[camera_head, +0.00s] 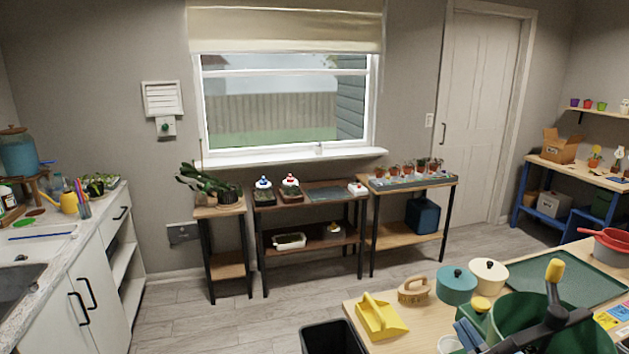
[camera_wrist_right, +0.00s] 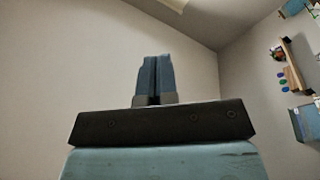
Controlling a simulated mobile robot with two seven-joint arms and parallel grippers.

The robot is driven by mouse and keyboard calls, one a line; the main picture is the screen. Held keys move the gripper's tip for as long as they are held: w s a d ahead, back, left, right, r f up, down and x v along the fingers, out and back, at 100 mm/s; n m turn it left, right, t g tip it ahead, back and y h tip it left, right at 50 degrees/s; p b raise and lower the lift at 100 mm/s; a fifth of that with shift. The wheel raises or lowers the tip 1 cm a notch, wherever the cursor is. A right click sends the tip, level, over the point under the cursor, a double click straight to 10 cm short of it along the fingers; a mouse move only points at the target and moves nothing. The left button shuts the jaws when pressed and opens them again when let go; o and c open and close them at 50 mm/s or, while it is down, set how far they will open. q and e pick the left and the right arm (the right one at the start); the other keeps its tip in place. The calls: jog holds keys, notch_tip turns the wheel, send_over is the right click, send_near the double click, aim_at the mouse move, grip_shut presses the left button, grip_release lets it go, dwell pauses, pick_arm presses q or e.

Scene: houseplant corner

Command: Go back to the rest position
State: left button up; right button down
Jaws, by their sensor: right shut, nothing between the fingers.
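My right gripper (camera_head: 467,334) is at the bottom right of the head view, over the table's near part, beside a large green pot (camera_head: 590,335). In the right wrist view its two blue fingers (camera_wrist_right: 154,78) are pressed together with nothing between them. My left gripper is not in view.
The near table (camera_head: 385,343) holds a yellow dustpan-like item (camera_head: 380,316), a brush (camera_head: 413,290), lidded pots and a green tray (camera_head: 570,275). A dark bin (camera_head: 333,338) stands at its left. Plant stands line the window wall; the floor (camera_head: 220,322) between is clear.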

jog(key=s+d+f+m+g+h, duration=0.3)
jog(key=s+f+m+g+h, duration=0.15)
jog(key=f, duration=0.55)
jog(key=s+f+m+g, duration=0.4)
jog(key=s+f+g, duration=0.9)
jog(key=s, duration=0.4)
jog(key=w+a+f+n+t+y+p, duration=0.1)
jog(key=w+a+f+t+y+p, duration=0.2)
jog(key=f+t, duration=0.5)
jog(key=w+a+f+p, duration=0.1)
jog(key=w+a, duration=0.1)
jog(key=a, duration=0.1)
jog(key=shift+w+f+p, duration=0.2)
jog(key=shift+w+p, duration=0.05)
jog(key=shift+p, duration=0.15)
jog(key=shift+n+t+y, duration=0.25)
